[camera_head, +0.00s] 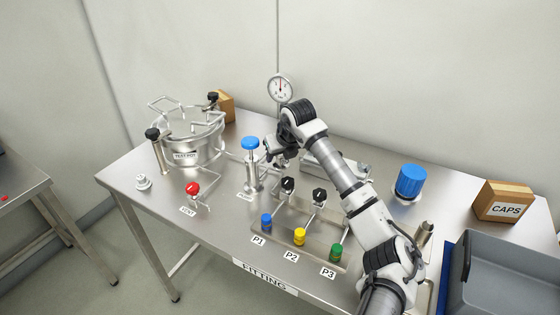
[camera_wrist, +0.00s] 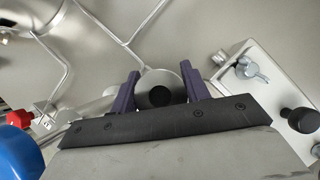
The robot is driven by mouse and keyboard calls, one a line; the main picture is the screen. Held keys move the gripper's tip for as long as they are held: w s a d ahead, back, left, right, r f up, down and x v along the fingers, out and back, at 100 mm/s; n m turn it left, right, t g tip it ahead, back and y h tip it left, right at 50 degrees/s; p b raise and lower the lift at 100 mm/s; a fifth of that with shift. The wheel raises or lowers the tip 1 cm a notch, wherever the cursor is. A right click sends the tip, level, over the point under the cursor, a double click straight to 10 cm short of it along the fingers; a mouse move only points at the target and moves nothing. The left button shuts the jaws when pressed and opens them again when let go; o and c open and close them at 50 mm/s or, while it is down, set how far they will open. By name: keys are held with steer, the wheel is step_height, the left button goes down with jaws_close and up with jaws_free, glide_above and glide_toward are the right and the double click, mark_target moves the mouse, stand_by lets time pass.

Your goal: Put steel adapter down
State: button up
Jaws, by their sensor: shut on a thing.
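My gripper (camera_wrist: 160,90) shows in the wrist view with its two dark purple fingers on either side of a round steel piece with a dark round opening, the steel adapter (camera_wrist: 172,79). It is shut on the adapter. In the head view my gripper (camera_head: 272,150) is over the back middle of the steel table, just right of the blue-topped valve (camera_head: 250,144). The adapter cannot be made out in that view. Whether it touches anything beneath is unclear.
A lidded steel pot (camera_head: 190,140) stands at the back left, a gauge (camera_head: 281,88) behind my gripper. A red-handled valve (camera_head: 193,188), a panel with coloured knobs (camera_head: 290,213), a steel block (camera_wrist: 262,92), a blue cap (camera_head: 411,181), a CAPS box (camera_head: 503,202) and a grey bin (camera_head: 500,280) surround it.

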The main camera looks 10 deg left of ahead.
mark_target(280, 164)
steer(key=shift+f+p, duration=0.4)
steer(key=shift+f, duration=1.7)
steer(key=o, duration=1.1)
